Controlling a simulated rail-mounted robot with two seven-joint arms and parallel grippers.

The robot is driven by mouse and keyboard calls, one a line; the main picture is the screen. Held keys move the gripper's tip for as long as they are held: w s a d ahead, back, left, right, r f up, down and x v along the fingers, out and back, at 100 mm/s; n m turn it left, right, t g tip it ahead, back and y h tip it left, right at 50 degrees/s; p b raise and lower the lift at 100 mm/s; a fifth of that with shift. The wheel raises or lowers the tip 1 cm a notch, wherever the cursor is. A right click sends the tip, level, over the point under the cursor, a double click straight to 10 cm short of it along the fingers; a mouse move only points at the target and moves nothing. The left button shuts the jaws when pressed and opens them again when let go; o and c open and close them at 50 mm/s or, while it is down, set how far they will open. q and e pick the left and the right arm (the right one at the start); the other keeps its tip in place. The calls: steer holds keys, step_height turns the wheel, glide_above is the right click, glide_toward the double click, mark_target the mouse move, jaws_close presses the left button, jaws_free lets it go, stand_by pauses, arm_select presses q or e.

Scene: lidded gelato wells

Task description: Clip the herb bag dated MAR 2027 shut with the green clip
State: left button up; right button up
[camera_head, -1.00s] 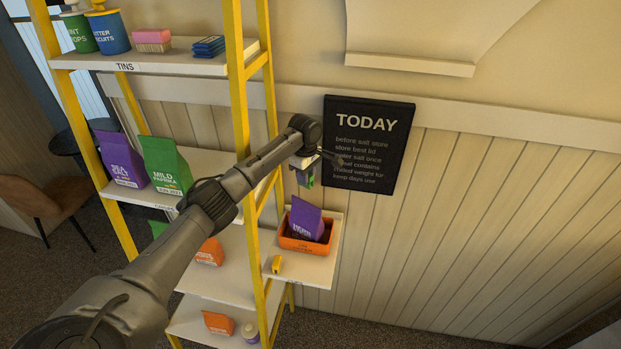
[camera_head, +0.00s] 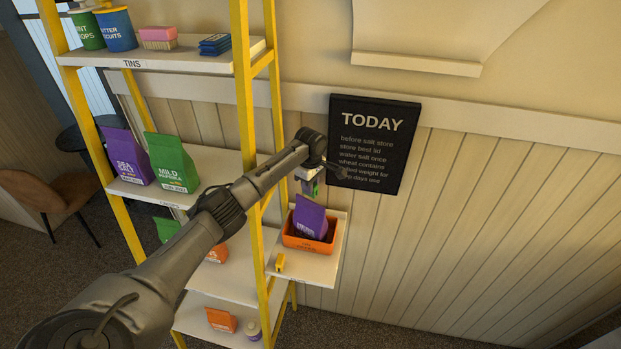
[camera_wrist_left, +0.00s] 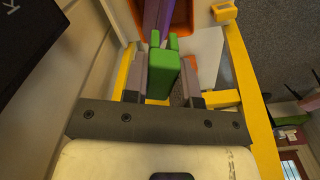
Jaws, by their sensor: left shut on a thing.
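A purple herb bag (camera_head: 311,216) stands tilted in an orange bin (camera_head: 309,243) on the small side shelf. Its date is too small to read. My left gripper (camera_head: 311,188) is shut on the green clip (camera_wrist_left: 163,72), just above the top of the bag. In the left wrist view the clip's two green prongs point toward the purple bag (camera_wrist_left: 158,18). I cannot tell whether the prongs touch the bag or stand around its top edge. My right gripper is not in view.
A yellow clip (camera_head: 280,262) lies on the side shelf (camera_head: 312,271) in front of the bin. A yellow shelf post (camera_head: 249,150) stands left of the gripper. The black TODAY board (camera_head: 373,145) hangs on the wall close behind it. Other bags stand on the shelves at left.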

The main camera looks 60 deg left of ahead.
arm_select(q)
step_height(320, 180, down, 2)
steer(key=shift+f+b, duration=0.45)
steer(key=shift+f, duration=0.85)
steer(key=shift+f, duration=0.1)
steer(key=shift+f, duration=0.6)
steer(key=o, duration=1)
steer(key=shift+c, duration=0.2)
steer(key=shift+r, duration=0.3)
step_height(320, 180, up, 13)
steer(key=b, duration=0.3)
steer(key=shift+r, duration=0.15)
